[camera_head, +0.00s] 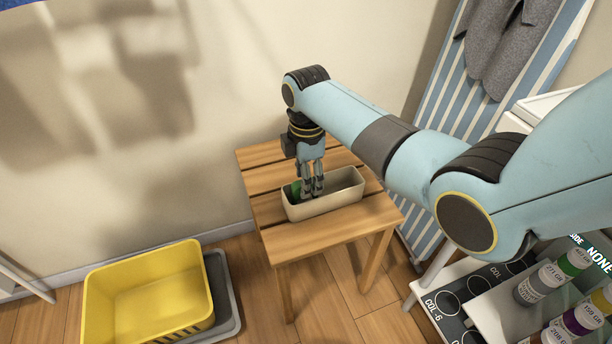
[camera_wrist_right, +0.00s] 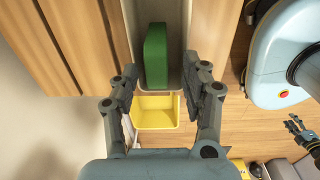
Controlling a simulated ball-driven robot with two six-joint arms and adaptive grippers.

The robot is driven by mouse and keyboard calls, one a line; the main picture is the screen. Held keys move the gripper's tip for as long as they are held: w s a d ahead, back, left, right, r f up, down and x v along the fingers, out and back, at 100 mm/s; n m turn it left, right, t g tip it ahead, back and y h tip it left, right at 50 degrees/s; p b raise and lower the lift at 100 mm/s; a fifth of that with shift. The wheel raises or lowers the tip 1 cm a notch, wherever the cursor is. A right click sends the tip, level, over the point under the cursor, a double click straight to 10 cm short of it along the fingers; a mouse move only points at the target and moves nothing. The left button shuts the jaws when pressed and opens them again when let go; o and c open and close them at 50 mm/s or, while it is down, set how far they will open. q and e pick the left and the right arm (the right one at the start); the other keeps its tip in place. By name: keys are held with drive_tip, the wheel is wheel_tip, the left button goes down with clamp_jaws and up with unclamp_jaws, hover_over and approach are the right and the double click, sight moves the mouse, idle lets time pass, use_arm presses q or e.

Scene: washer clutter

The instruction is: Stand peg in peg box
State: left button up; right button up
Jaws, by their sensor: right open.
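The green peg (camera_head: 295,190) is at the left end of the long cream peg box (camera_head: 345,199), which sits on a slatted wooden stool. In the right wrist view the green peg (camera_wrist_right: 156,58) shows as a block inside the box, ahead of the gap between my fingertips. Whether it stands or leans is unclear. My right gripper (camera_head: 313,190) points down over the box, its fingers open, close beside the peg. It also shows in the wrist view (camera_wrist_right: 163,88), with nothing clearly between its fingers. What seems to be my left gripper (camera_wrist_right: 299,130) is small at the wrist view's right edge.
The wooden stool (camera_head: 262,157) stands near the wall. A yellow basket (camera_head: 150,290) in a grey tray (camera_head: 226,300) is on the floor to its left. A striped ironing board (camera_head: 440,100) leans at the back right. Several bottles (camera_head: 545,284) stand at the lower right.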

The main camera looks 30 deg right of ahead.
drive_tip(key=shift+r, duration=0.25)
wheel_tip(320, 180, up, 13)
drive_tip(key=p, duration=0.5)
drive_tip(key=shift+s, duration=0.15)
drive_tip(key=shift+f, duration=0.15)
